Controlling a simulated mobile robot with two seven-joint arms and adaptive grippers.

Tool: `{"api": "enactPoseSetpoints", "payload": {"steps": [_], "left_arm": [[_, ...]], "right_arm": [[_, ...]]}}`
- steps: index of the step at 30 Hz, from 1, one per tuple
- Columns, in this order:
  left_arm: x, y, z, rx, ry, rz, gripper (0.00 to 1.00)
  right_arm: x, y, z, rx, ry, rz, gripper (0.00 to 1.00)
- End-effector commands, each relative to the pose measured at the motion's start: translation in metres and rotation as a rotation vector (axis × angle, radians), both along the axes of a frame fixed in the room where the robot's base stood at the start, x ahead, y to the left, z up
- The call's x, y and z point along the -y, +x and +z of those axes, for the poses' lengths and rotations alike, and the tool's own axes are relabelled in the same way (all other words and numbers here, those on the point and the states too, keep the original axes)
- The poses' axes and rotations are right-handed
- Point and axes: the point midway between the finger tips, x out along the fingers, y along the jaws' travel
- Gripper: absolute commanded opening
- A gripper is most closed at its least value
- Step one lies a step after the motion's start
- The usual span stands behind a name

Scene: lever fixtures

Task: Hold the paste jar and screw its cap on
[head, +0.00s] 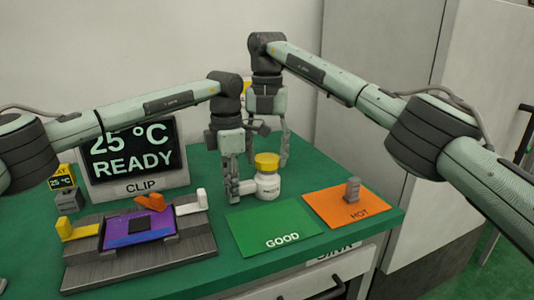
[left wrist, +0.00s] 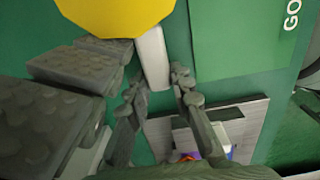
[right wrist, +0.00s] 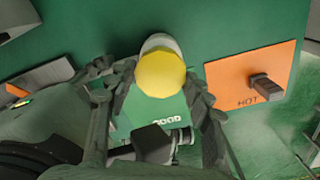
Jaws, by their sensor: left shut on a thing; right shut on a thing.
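The white paste jar (head: 268,186) stands upright on the green table, with its yellow cap (head: 266,162) at its top. I cannot tell whether the cap is seated or threaded. My left gripper (head: 236,190) is low beside the jar, shut on a pale tab (left wrist: 152,58) at the jar's left side. The cap also shows large in the left wrist view (left wrist: 115,12). My right gripper (head: 268,155) points down from above, its fingers on either side of the cap, shut on it. In the right wrist view the cap (right wrist: 161,75) sits between the fingertips and hides most of the jar (right wrist: 160,42).
A green GOOD mat (head: 272,232) lies in front of the jar. An orange HOT mat (head: 340,212) with a grey peg (head: 352,189) lies to the right. A clip fixture (head: 140,250) and a READY display (head: 133,155) stand left. The wall is close behind.

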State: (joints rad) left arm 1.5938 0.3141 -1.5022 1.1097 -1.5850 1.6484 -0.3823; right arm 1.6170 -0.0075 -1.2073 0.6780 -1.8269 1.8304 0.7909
Motion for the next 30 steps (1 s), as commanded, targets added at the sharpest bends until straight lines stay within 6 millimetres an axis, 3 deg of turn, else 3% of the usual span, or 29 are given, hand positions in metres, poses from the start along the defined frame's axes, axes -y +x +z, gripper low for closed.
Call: {"api": "enactPoseSetpoints", "payload": {"steps": [30], "left_arm": [[0.0001,0.0001,0.0003,0.000,0.000,0.000,0.00]], "right_arm": [[0.0003,0.0004,-0.0074,0.001,0.000,-0.001,0.40]]}}
